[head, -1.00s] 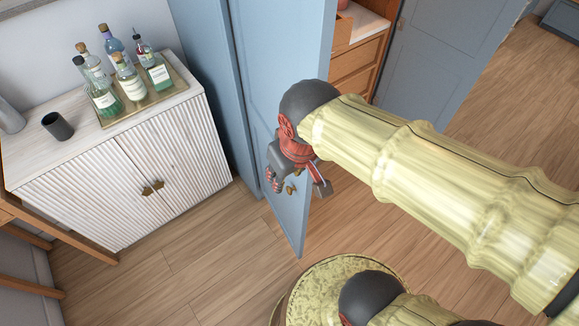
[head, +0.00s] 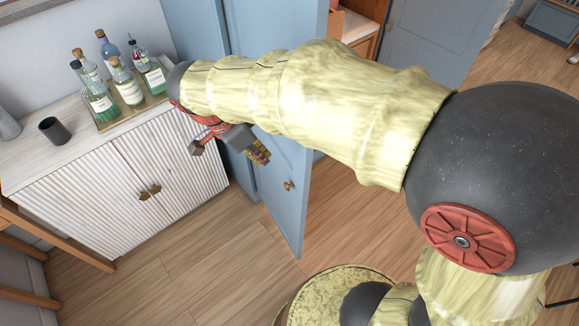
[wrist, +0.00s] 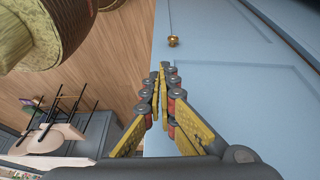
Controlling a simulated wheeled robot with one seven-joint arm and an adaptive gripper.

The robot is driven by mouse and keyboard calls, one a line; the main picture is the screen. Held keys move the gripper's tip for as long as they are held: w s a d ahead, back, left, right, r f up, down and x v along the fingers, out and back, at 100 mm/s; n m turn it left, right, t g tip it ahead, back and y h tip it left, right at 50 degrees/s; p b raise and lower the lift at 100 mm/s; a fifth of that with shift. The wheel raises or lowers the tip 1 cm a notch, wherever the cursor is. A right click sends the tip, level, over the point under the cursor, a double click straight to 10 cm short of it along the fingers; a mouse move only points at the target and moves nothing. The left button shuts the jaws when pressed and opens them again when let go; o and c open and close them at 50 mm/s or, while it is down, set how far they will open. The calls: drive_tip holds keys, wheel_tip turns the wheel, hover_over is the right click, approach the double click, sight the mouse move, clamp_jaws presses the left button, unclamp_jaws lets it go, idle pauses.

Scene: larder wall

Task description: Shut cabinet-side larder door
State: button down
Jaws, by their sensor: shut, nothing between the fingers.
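The cabinet-side larder door (head: 288,215) is a light blue panel that stands open, jutting out into the room, with a small brass knob (head: 289,185) on its face. My gripper (head: 263,157) is shut and empty, in front of the face on the cabinet side. In the wrist view the door (wrist: 230,75) fills the right part, and the knob (wrist: 173,41) shows just beyond my closed fingertips (wrist: 163,68). I cannot tell whether the fingers touch the panel. My arm hides the upper middle of the door in the head view.
A white ribbed cabinet (head: 120,190) stands left of the door, with a tray (head: 112,124) of bottles and a dark cup (head: 55,130) on top. Another blue door (head: 430,45) stands open to the right, past wooden drawers (head: 358,45). Floor in front is clear.

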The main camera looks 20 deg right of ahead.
drive_tip(key=w+d+f+b, duration=0.1)
drive_tip(key=d+f+b, duration=0.2)
drive_tip(key=d+f, duration=0.4)
drive_tip(key=shift+d+f+m, duration=0.35)
drive_tip(key=shift+f+m, duration=0.05)
drive_tip(key=shift+f, duration=0.75)
drive_tip(key=shift+d, duration=0.1)
